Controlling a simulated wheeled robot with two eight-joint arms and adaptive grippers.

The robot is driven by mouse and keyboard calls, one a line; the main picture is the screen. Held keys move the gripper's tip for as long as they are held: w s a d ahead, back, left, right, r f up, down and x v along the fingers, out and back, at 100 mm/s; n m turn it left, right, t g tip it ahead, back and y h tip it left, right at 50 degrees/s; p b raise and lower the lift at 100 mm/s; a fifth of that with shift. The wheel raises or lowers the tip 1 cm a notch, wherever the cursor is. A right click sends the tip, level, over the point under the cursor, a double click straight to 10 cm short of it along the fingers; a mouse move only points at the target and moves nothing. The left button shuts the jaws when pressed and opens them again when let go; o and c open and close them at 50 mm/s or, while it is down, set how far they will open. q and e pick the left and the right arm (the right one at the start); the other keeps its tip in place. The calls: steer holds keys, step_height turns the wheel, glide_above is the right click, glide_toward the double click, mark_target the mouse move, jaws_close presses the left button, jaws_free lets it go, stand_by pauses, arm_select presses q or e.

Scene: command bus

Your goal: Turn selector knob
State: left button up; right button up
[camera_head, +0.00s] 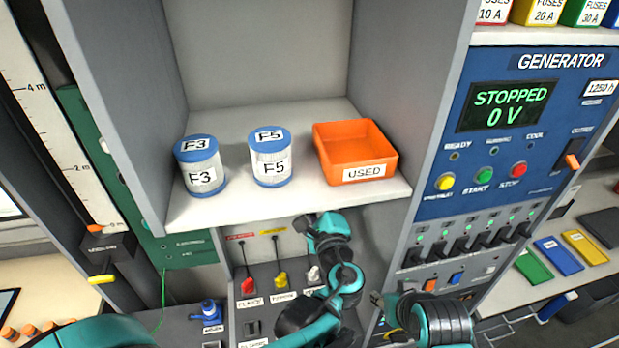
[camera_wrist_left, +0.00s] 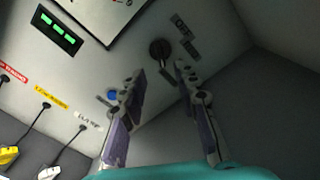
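In the left wrist view a dark round knob (camera_wrist_left: 160,48) sits on a grey panel, beside small dark labels (camera_wrist_left: 186,36). I take it to be the selector knob; its pointer position is too dark to read. My left gripper (camera_wrist_left: 160,70) is open and empty. Its two fingers stand apart, with the knob ahead of and between their tips in the picture. I see no clear contact. In the head view my teal arm links (camera_head: 335,270) stand in front of the lower panel and hide the knob and fingers.
A blue button (camera_wrist_left: 112,95) lies left of the fingers. Cables run to red (camera_head: 248,286), yellow (camera_head: 281,279) and white (camera_head: 313,273) plugs. Above are a shelf (camera_head: 285,204) with two jars and an orange bin (camera_head: 330,140). A generator panel (camera_head: 480,125) reads STOPPED.

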arm_select(q)
steer(key=shift+s+d, duration=0.2)
steer(key=shift+s, duration=0.7)
steer(key=shift+s+d, duration=0.15)
steer(key=shift+s, duration=0.7)
steer(key=s+a+f+n+g+y+b, duration=0.1)
steer(key=s+a+f+n+g+b, duration=0.35)
steer(key=a+f, duration=0.45)
steer(key=s+a+f+n+g+b, duration=0.1)
steer(key=a+f+n+g+b, duration=0.2)
steer(key=a+f+n+b, duration=0.5)
steer(key=s+a+f+n+g+h+b, duration=0.3)
steer(key=s+f+n+h+b, duration=0.1)
steer(key=s+f+n, duration=0.5)
step_height(320, 180, down, 4)
steer(key=s+b, duration=0.1)
steer(key=s, duration=0.1)
steer(key=shift+s+a+r, duration=0.2)
steer(key=shift+s, duration=0.1)
steer(key=shift+n, duration=0.25)
jaws_close()
